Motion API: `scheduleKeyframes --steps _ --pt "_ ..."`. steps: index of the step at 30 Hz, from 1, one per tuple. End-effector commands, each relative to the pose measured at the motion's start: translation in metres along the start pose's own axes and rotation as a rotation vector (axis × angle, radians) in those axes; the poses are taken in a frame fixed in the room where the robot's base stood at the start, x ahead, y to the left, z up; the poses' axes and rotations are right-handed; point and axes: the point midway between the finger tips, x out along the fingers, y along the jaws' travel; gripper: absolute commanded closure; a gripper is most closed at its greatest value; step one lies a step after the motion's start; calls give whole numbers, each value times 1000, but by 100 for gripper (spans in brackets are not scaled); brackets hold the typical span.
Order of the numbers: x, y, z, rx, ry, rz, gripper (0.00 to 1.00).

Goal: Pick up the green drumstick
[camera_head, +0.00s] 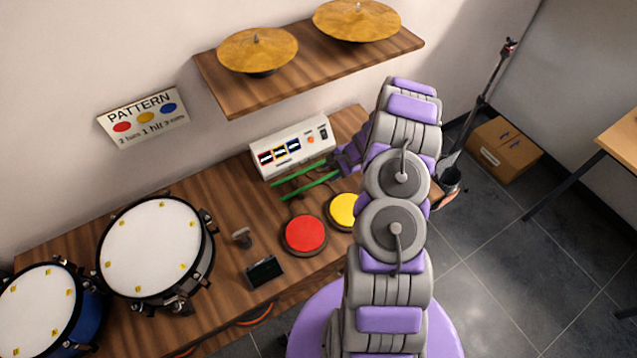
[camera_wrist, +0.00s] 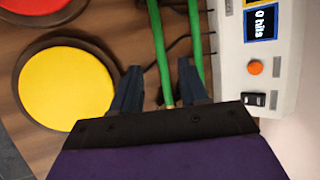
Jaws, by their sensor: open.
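Two green drumsticks lie side by side on the wooden table, the rear one (camera_head: 298,171) nearest the white control box and the front one (camera_head: 308,186) nearer the round pads. My gripper (camera_wrist: 158,70) is open above their right ends. In the wrist view one green drumstick (camera_wrist: 160,45) runs between the two dark fingers. The other green drumstick (camera_wrist: 195,35) runs just right of the right finger, which partly covers it. I cannot tell whether the fingers touch either stick.
The white box (camera_head: 292,149) stands close behind the sticks. A red pad (camera_head: 305,233) and a yellow pad (camera_head: 342,209) lie in front. A wooden shelf (camera_head: 310,75) with two cymbals hangs above. Drums (camera_head: 154,247) stand at left.

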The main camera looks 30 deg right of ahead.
Motion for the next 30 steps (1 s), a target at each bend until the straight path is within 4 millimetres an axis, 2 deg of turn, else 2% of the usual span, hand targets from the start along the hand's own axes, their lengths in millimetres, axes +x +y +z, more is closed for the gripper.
scheduleKeyframes --steps 3,10,19,28,30 --pt "17 2 0 1 -2 3 56" --pt "31 1 4 -1 -2 3 56" --pt "70 1 7 0 -3 1 56" --pt "75 1 7 -1 -3 0 56" --pt "74 1 7 -1 -2 0 61"
